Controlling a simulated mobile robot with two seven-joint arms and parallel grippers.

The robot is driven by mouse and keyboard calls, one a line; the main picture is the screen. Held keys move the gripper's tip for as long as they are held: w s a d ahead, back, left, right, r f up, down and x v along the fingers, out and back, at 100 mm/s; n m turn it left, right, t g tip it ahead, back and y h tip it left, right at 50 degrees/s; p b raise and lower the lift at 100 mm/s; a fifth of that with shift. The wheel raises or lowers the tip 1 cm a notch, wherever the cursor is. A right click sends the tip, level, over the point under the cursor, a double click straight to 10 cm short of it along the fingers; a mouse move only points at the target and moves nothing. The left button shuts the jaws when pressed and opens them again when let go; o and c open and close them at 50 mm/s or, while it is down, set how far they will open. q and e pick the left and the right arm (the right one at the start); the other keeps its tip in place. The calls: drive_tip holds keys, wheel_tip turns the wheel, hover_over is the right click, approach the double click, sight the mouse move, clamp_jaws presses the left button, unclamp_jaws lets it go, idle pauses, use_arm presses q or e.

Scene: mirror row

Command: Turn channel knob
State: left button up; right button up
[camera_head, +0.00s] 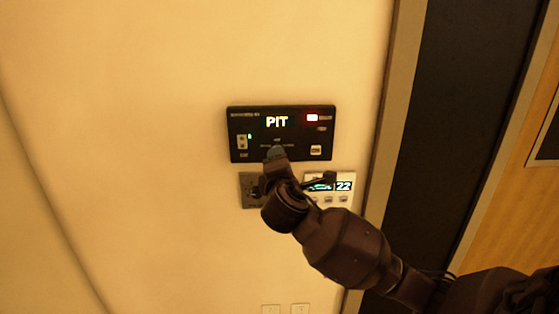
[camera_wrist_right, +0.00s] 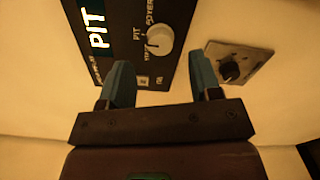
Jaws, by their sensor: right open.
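A black wall panel (camera_head: 240,110) shows the word PIT on its lit display (camera_head: 277,121). The wrist view shows the panel (camera_wrist_right: 178,20) with a round white knob (camera_wrist_right: 160,40) and labels around it, PIT among them. My right gripper (camera_head: 276,153) is in front of the panel's lower edge and hides the knob in the head view. In the wrist view the right gripper (camera_wrist_right: 162,78) is open and empty. The knob appears just beyond the gap between its blue fingertips, apart from both. My left gripper is not in view.
A grey plate (camera_wrist_right: 252,62) with a dark knob (camera_wrist_right: 230,72) is right beside the panel in the wrist view. A white unit reading 22 (camera_head: 344,186) is below the panel, partly behind my arm. White switches (camera_head: 300,309) are lower down. A dark doorway strip (camera_head: 450,90) stands right.

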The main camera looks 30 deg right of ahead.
drive_tip(key=v, duration=0.6)
drive_tip(key=shift+s+b, duration=0.3)
drive_tip(key=shift+a, duration=0.15)
drive_tip(key=w+a+f+m+t+y, duration=0.1)
drive_tip(key=w+a+m+t+y, duration=0.1)
drive_tip(key=w+a+t+y, duration=0.3)
drive_tip(key=s+a+f+m+g+y, duration=0.1)
drive_tip(key=s+f+m+g+y, duration=0.15)
drive_tip(key=f, duration=0.45)
drive_tip(key=s+a+f+m+g+y, duration=0.1)
drive_tip(key=f+m+y, duration=0.15)
drive_tip(key=f, duration=0.35)
drive_tip(key=s+d+f+m+g, duration=0.2)
drive_tip(key=s+f+m+g, duration=0.3)
drive_tip(key=s+f, duration=1.6)
wheel_tip(320, 180, down, 2)
drive_tip(key=shift+s+d+m+h, duration=0.15)
drive_tip(key=shift+m+h, duration=0.15)
drive_tip(key=shift+m, duration=0.9)
